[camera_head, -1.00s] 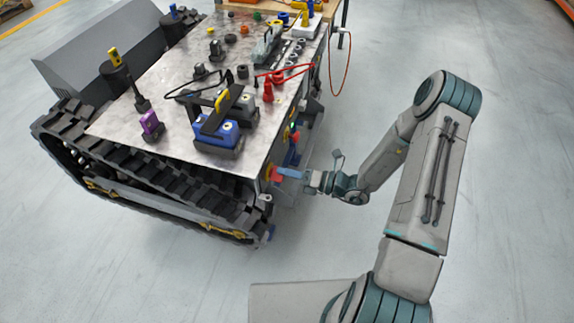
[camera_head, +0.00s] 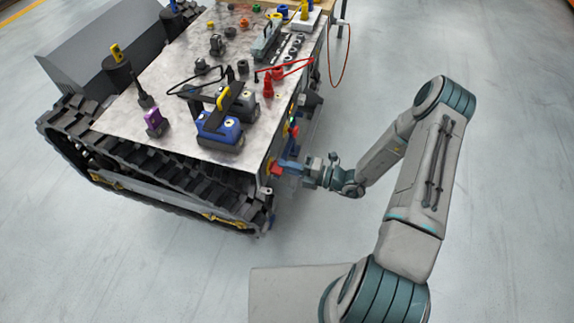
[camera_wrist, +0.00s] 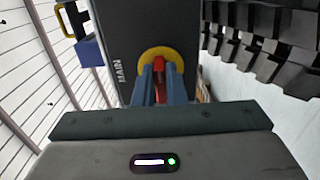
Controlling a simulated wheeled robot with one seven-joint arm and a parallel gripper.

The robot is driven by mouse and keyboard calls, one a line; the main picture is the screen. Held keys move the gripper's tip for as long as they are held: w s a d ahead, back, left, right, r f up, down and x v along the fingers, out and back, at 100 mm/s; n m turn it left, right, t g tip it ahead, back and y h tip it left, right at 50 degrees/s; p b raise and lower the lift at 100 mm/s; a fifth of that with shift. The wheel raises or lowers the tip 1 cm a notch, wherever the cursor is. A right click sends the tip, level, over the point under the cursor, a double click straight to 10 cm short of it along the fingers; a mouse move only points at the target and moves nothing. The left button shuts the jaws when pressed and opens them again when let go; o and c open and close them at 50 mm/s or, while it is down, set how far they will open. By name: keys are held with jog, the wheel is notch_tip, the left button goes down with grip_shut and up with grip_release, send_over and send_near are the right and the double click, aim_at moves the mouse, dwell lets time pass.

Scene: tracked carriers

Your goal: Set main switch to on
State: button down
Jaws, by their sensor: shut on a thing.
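The main switch is a red handle (camera_wrist: 160,64) on a round yellow plate (camera_wrist: 175,54), on a dark box face marked MAIN (camera_wrist: 119,68) in the wrist view. My gripper (camera_wrist: 162,76) has its two blue fingers shut on the red handle, one on each side. The fingers hide part of the handle. In the wrist view the handle lies roughly along the picture's vertical. In the head view my gripper (camera_head: 287,167) reaches the carrier's near right side, where a bit of red and yellow shows at the fingertips. The switch's markings are not readable there.
The tracked carrier's metal top (camera_head: 190,140) holds a blue battery-like block (camera_head: 218,133), a purple part (camera_head: 155,122), red terminals (camera_head: 268,85) and cables. A small green spot (camera_head: 293,119) shows on its side. Black track (camera_wrist: 265,40) is close at right in the wrist view. Floor to the right is clear.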

dwell(0.3)
jog(key=c, duration=1.5)
grip_release()
jog(key=shift+d, duration=0.1)
jog(key=b+v, duration=0.1)
jog(key=v, duration=1.2)
jog(key=shift+s+d, duration=0.15)
jog(key=shift+d, duration=0.2)
jog(key=shift+r, duration=0.1)
